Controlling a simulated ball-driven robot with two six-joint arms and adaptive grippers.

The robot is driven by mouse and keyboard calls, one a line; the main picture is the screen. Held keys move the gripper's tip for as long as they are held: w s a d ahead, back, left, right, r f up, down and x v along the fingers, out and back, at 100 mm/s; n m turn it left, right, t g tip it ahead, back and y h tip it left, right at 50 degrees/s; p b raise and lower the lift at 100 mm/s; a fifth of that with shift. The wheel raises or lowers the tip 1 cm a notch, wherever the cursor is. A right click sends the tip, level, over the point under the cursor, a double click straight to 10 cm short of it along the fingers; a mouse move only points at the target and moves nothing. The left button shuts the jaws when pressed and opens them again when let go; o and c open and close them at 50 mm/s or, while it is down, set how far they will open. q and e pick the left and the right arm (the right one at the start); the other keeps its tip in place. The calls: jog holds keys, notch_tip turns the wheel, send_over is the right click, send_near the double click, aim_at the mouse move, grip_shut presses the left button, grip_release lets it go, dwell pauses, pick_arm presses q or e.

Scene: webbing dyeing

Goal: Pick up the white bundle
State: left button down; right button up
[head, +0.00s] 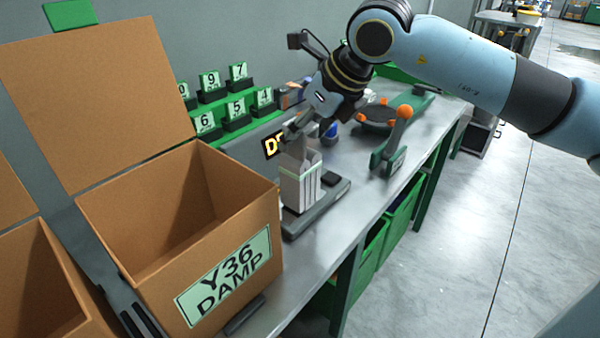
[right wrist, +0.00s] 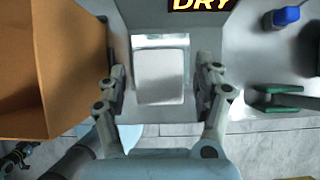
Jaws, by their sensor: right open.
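The white bundle (head: 300,183) stands upright on a grey device with a dark base (head: 328,205) on the bench, just right of the open box. In the right wrist view the bundle (right wrist: 160,77) shows as a pale block between the two fingers. My right gripper (head: 295,138) is at the bundle's top, reaching down from the upper right. Its jaws (right wrist: 161,95) are open, one finger on each side of the bundle, with a gap visible on both sides.
An open cardboard box (head: 185,230) labelled "Y36 DAMP" stands close left of the bundle. A display reading "DRY" (right wrist: 201,4) is behind it. Green numbered holders (head: 222,108) line the back. A green device with orange knobs (head: 391,150) stands to the right.

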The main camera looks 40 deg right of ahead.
jog(key=shift+w+f, duration=0.3)
jog(key=shift+f, duration=0.15)
grip_shut()
